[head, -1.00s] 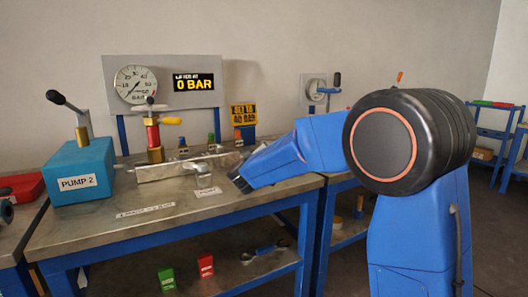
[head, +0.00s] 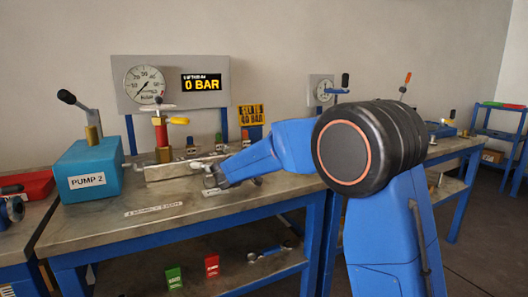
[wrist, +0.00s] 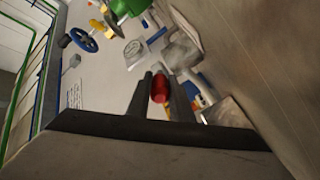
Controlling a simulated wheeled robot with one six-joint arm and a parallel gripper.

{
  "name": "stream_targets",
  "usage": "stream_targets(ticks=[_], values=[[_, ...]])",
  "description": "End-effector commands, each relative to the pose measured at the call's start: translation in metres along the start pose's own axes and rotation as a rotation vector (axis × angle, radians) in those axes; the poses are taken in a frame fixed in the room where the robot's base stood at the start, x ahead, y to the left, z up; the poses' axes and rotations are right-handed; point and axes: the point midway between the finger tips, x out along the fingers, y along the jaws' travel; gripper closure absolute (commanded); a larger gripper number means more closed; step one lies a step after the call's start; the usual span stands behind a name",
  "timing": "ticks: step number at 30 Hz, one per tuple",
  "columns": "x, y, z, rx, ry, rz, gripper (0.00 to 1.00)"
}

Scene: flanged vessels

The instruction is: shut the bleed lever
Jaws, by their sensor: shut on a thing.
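In the wrist view, a red rounded grip (wrist: 160,88) lies between the two dark fingers of my gripper (wrist: 161,83). My gripper is shut on it. The grip seems to be the end of the bleed lever, but the rest of that lever is hidden. In the head view, my gripper (head: 212,177) is low over the bench, at the right front of the steel block (head: 178,168).
The blue box marked PUMP 2 (head: 88,172) with its black-knobbed lever stands at the left. A dial gauge (head: 144,84) and a display reading 0 BAR (head: 201,82) are on the panel behind. The front of the bench (head: 110,230) is mostly clear.

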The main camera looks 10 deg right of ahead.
Motion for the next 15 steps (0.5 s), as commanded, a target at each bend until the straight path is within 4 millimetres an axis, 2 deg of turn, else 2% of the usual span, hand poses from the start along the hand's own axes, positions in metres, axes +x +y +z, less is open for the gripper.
stream_targets(ticks=[2,3,5,15], values=[[-0.0005,-0.0012,-0.0005,-0.001,0.002,-0.002,1.0],[-0.0005,-0.0012,-0.0006,-0.001,0.002,-0.002,0.78],[-0.0005,-0.0011,-0.0006,-0.001,0.002,-0.002,0.64],[-0.0001,0.001,-0.0016,0.001,0.002,-0.001,0.62]])
